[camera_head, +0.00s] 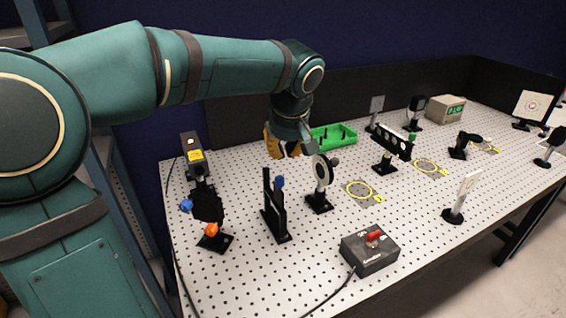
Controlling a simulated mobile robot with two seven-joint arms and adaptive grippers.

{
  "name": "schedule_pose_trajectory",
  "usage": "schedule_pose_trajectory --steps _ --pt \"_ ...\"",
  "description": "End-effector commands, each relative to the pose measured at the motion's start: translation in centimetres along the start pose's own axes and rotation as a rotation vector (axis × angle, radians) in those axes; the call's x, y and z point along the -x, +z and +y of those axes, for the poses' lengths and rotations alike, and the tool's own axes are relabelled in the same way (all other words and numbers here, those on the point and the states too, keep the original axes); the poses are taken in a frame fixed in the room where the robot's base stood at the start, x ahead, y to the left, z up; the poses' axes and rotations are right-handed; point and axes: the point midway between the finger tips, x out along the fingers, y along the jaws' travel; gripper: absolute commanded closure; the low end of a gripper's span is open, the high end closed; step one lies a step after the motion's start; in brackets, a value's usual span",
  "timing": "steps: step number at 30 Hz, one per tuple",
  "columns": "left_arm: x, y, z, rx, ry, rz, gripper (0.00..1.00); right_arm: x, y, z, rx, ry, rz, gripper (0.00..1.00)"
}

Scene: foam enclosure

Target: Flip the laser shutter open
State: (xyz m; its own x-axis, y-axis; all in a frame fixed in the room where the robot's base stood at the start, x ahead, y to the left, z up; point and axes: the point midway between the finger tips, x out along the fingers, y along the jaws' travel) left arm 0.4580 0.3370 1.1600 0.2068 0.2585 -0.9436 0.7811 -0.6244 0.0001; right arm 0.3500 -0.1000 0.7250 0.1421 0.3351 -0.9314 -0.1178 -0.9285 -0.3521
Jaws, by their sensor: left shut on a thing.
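A gap shows between the fingers and the blue tip. My right gripper is out of view.
A round disc mount (321,168) stands close right of the blue-tipped mount. A green tray (334,135) lies behind. A control box (370,250) with a red switch sits at the front. A black mount (207,206) with an orange knob stands left. Several optics stand farther right.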

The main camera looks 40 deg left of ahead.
Motion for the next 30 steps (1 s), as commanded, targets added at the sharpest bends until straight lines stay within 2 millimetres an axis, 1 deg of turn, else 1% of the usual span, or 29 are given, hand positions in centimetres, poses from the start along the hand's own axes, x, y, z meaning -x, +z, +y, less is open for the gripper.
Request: schedule_pose_trajectory --steps 1,3,6,9,14,30 --pt "1.1 -0.1 0.1 0.000 0.003 0.003 1.00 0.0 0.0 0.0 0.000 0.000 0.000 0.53" --pt "2.2 0.0 0.1 -0.001 0.004 0.002 1.00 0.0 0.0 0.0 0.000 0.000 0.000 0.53" --pt "3.5 -0.1 0.1 0.000 0.003 0.001 1.00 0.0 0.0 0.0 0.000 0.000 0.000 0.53" --pt "4.3 -0.1 0.0 0.000 0.001 0.001 1.00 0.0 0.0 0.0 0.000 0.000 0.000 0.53" --pt "4.7 -0.1 0.0 0.000 0.001 0.001 1.00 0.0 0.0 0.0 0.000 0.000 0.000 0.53" --pt "4.9 -0.1 0.0 0.000 0.000 0.001 1.00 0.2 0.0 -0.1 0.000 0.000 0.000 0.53"
